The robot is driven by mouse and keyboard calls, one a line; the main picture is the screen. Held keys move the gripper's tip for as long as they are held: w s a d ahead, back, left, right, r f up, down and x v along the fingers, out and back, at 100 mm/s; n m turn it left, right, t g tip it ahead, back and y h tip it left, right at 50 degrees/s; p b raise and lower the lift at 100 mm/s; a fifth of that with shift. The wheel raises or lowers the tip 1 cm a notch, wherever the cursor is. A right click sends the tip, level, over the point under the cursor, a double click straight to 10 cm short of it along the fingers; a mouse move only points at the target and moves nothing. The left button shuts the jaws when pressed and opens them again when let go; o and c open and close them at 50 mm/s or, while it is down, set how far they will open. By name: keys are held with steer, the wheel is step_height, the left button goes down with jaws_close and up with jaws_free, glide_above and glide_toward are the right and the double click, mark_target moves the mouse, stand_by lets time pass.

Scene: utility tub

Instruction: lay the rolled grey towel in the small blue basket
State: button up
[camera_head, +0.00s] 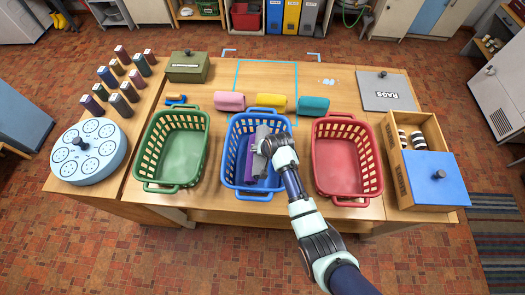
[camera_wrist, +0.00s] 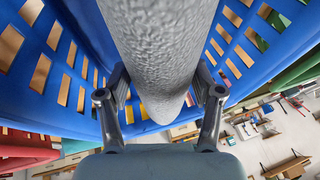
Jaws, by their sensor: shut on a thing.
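The rolled grey towel (camera_head: 262,134) is in the blue basket (camera_head: 230,146), at the middle of the table. It lies beside a purple roll (camera_head: 250,167) in the same basket. My gripper (camera_head: 264,148) reaches in over the basket's right side and is shut on the grey towel. In the wrist view the grey towel (camera_wrist: 160,50) runs between my two fingers, with blue slotted basket walls (camera_wrist: 75,60) on both sides. I cannot tell whether the towel touches the basket floor; my gripper hides part of it.
An empty green basket (camera_head: 148,150) stands left and an empty red basket (camera_head: 379,163) right. Pink (camera_head: 229,101), yellow (camera_head: 272,101) and teal (camera_head: 314,105) rolls lie behind. A wooden box with a blue lid (camera_head: 437,181) is far right.

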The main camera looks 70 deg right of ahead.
steer(key=shift+f+b, duration=0.4)
steer(key=shift+f, duration=0.3)
steer(key=o, duration=1.4)
steer(key=p+v, duration=0.1)
steer(key=v, duration=0.5)
steer(key=p+v, duration=0.1)
steer(key=v, duration=0.6)
steer(key=shift+w+d+r+p, duration=0.15)
steer(key=shift+w+r+p, duration=0.05)
steer(key=shift+p, duration=0.2)
